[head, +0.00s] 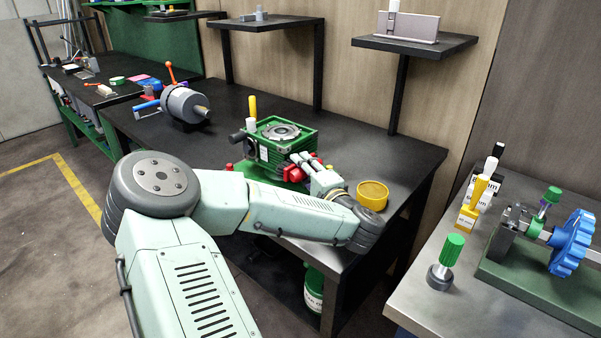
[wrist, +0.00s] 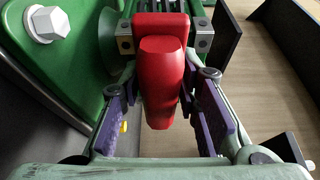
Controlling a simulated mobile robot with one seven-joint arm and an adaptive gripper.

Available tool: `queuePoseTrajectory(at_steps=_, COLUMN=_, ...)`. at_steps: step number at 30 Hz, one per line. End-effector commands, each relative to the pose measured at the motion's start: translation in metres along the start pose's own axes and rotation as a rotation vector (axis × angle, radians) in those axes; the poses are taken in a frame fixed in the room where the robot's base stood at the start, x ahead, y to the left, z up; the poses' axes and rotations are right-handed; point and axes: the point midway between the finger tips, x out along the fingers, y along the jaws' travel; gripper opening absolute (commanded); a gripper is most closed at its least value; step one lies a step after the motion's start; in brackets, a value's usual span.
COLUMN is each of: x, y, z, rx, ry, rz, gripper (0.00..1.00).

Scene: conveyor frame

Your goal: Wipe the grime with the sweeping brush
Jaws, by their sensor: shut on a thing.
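No bristles can be made out, and I cannot tell whether the brush touches the machine. A dark grey round part lies on the machine's top. No patch of grime can be told apart clearly in either view.
A yellow round tin (head: 372,195) stands right of my gripper, near the bench (head: 345,142) edge. A grey motor-like unit (head: 185,105) is at the back left. A second bench (head: 440,268) at right holds a blue handwheel (head: 573,243) and a green-capped tool (head: 446,263).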

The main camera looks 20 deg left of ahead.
Motion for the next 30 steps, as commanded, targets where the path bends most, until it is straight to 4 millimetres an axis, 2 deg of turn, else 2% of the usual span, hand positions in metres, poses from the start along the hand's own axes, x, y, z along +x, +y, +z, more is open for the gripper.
queuePoseTrajectory(at_steps=6, x=0.007, y=0.002, z=-0.018, rx=-0.002, ry=-0.001, rz=0.000, gripper=0.07)
queuePoseTrajectory(at_steps=14, x=0.011, y=0.000, z=-0.026, rx=-0.001, ry=-0.001, rz=0.000, gripper=0.07)
queuePoseTrajectory(at_steps=24, x=0.024, y=0.001, z=-0.051, rx=-0.002, ry=-0.002, rz=0.001, gripper=0.07)
queuePoseTrajectory(at_steps=30, x=0.027, y=-0.001, z=-0.056, rx=0.000, ry=-0.004, rz=0.000, gripper=0.07)
